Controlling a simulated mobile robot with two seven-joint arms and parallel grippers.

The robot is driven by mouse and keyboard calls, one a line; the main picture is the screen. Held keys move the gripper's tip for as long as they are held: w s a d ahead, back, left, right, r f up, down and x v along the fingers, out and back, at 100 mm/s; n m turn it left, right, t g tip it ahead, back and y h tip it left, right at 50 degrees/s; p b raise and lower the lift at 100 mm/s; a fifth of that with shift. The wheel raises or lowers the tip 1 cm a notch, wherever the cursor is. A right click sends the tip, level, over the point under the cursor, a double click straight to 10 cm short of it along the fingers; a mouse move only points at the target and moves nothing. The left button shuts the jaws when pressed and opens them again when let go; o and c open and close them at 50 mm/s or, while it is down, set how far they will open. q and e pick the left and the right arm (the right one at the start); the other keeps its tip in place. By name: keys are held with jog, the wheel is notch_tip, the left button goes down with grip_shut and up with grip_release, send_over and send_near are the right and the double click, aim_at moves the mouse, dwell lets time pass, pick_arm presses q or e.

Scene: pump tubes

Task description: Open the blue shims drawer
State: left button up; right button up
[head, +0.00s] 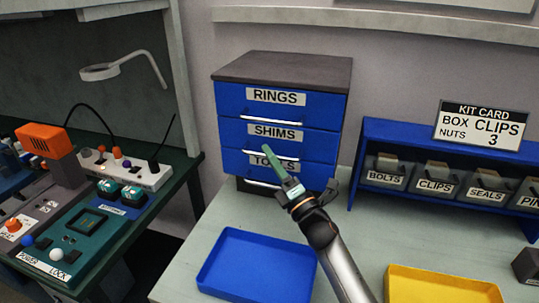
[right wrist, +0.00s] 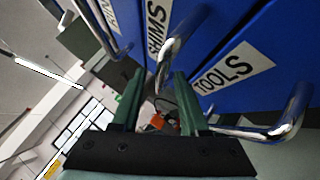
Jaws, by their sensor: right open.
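The blue shims drawer (head: 232,136) is the middle drawer of a three-drawer cabinet and looks shut, flush with its neighbours. Its label and chrome bar handle face me. My right gripper (head: 268,148) has green fingers that reach up in front of the tools drawer, with the tips at the shims handle. In the right wrist view the gripper (right wrist: 157,76) is open, and the shims handle (right wrist: 172,48) shows at the gap between the fingertips. I cannot tell whether the fingers touch it. My left gripper is not in view.
The rings drawer (head: 228,98) is above and the tools drawer (head: 232,162) below, each with a protruding handle. A blue tray (head: 258,262) and a yellow tray (head: 440,287) lie on the table. A blue bin rack (head: 356,165) stands at right.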

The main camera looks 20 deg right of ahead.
jog(key=shift+w+a+r, duration=0.15)
jog(key=shift+w+r, duration=0.05)
jog(key=shift+w, duration=0.25)
grip_shut()
dwell(1.2)
